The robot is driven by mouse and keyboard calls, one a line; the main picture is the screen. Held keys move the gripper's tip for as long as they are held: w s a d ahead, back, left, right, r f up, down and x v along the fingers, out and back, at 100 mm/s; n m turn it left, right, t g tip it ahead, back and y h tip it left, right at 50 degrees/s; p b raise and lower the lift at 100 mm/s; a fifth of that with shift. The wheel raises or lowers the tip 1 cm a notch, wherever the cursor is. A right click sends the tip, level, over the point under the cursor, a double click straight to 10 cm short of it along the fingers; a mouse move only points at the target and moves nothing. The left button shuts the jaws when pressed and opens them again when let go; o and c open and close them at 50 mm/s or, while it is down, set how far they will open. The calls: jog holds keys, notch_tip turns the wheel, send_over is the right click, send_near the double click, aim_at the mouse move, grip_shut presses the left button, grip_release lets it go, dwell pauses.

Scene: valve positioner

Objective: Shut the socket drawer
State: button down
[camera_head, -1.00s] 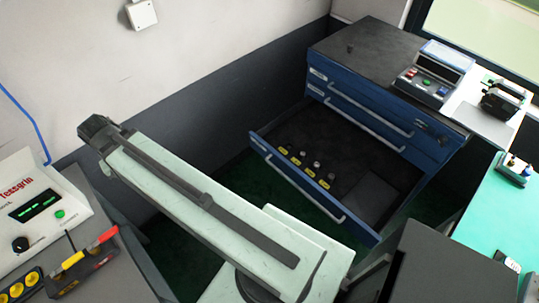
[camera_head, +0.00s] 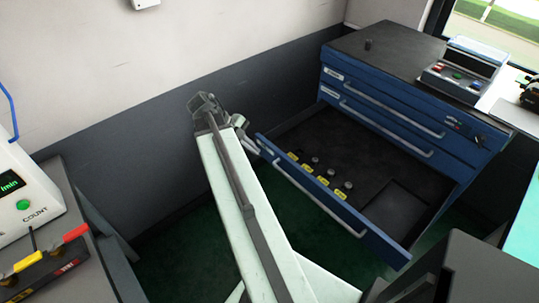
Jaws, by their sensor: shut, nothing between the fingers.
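The socket drawer (camera_head: 318,199) is the lowest drawer of the blue cabinet (camera_head: 440,147). It stands pulled far out, with several small sockets and yellow labels inside on its black floor. Its long handle (camera_head: 312,197) runs along the front. My gripper (camera_head: 248,147) is beside the left end of the drawer front, partly hidden behind my arm. It is shut and holds nothing. Whether it touches the drawer, I cannot tell.
The two drawers above are closed. A small dark knob (camera_head: 368,44) and a control box (camera_head: 464,70) are on the cabinet top. Green floor (camera_head: 185,235) lies between.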

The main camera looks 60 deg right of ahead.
jog(key=b, duration=0.7)
send_near(284, 163)
notch_tip(284, 163, down, 4)
jog(key=s+a, duration=0.2)
jog(key=a, duration=0.1)
jog(key=shift+s+d+r, duration=0.1)
jog(key=shift+s+d, duration=0.05)
jog(key=shift+d, duration=1)
jog(key=shift+s+d+r, duration=0.1)
jog(key=shift+s+d, duration=0.05)
jog(key=shift+d, duration=1)
